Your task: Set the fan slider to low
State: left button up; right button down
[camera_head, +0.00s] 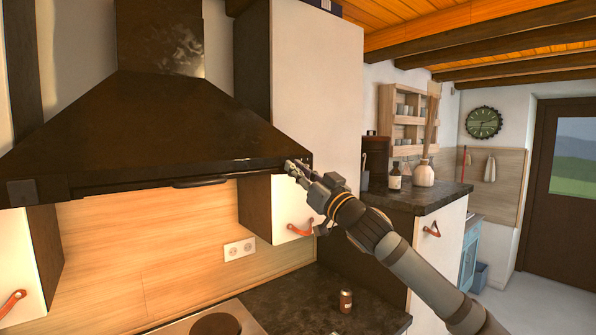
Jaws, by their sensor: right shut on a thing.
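The dark range hood (130,130) fills the left of the head view above the stove. The fan slider seems to be at the right end of its front edge, where my right gripper covers it; its setting cannot be read. My right gripper (290,166) reaches in from the lower right and touches the hood's front right corner. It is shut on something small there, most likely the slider. My left gripper is not in view.
A white cabinet (318,90) with a dark side stands right of the hood. Below are the dark counter (300,303), a small brown can (346,300) and a pan (216,325). Bottles and a vase (424,174) stand on the right counter.

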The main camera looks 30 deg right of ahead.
jog(key=shift+w+d+b, duration=0.1)
jog(key=shift+d+b, duration=0.5)
jog(key=shift+d, duration=0.4)
jog(key=c, duration=1.3)
grip_release()
jog(key=shift+c, duration=0.2)
notch_tip(320, 180, up, 10)
